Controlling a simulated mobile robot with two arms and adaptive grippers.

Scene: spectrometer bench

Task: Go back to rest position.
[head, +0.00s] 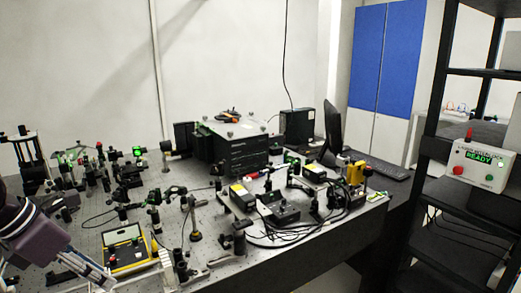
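My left arm comes in at the lower left corner of the head view. Its gripper (97,274) points down and to the right over the front left part of the optical bench (295,245). Its fingers are small and partly cut off by the lower edge of the picture, so I cannot tell whether they are apart or closed. I see nothing clearly held in it. A yellow-edged case (126,262) lies on the bench just to the right of the gripper. My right gripper is not in view.
Optical mounts crowd the bench at left. A large black box (238,152) stands at the back, with a monitor (333,131) and keyboard (373,165) to its right. A black shelf (420,190) at right carries a control box (481,167) reading READY. Cables lie near the front edge.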

